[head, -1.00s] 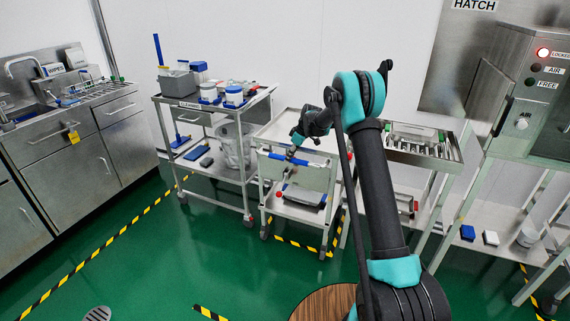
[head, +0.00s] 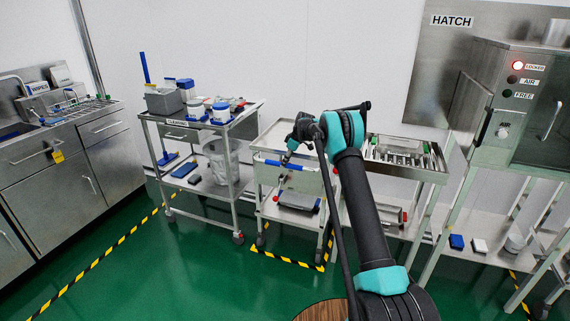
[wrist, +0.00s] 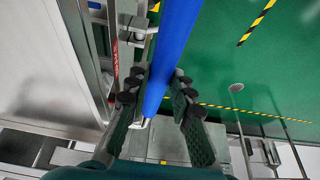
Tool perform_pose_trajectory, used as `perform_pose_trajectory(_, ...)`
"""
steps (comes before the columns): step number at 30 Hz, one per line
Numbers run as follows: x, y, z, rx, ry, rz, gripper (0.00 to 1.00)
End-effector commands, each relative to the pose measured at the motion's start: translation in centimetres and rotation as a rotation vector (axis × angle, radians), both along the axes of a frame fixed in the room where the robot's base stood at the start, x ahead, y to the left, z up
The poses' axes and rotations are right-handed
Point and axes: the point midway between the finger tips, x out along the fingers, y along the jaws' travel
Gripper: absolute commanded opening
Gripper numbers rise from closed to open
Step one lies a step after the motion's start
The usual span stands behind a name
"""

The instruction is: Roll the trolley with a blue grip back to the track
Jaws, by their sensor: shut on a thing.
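The trolley (head: 262,207) is a small pale metal cart in the middle of the head view, with a horizontal blue grip (head: 273,163) along its front upper edge. My gripper (head: 288,160) is at this grip. In the wrist view the blue grip (wrist: 174,45) runs as a thick bar between the two dark fingers of my gripper (wrist: 157,86), which is shut on it. A metal frame with rollers (head: 405,160) stands right of the trolley and looks like the track. My arm hides the space between them.
A cleaning cart (head: 232,195) stands close on the trolley's left. A steel sink cabinet (head: 105,165) is at far left and a washer cabinet (head: 515,105) at right. Yellow-black tape (head: 285,261) marks the floor at the trolley's feet. The green floor (head: 190,270) in front is clear.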

Motion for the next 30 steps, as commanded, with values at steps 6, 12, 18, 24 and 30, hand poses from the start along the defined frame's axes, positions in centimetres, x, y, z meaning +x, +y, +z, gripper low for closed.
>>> perform_pose_trajectory(6,0.4,-0.3,0.1,0.000,-0.011,-0.009,0.40)
perform_pose_trajectory(12,0.3,-0.2,0.1,0.000,-0.009,-0.006,0.43)
perform_pose_trajectory(18,0.2,-0.3,0.5,0.000,-0.008,-0.005,0.43)
perform_pose_trajectory(24,-0.1,-1.3,3.0,0.000,-0.008,-0.005,0.43)
perform_pose_trajectory(30,-0.7,-2.9,6.9,0.001,-0.009,-0.008,0.43)
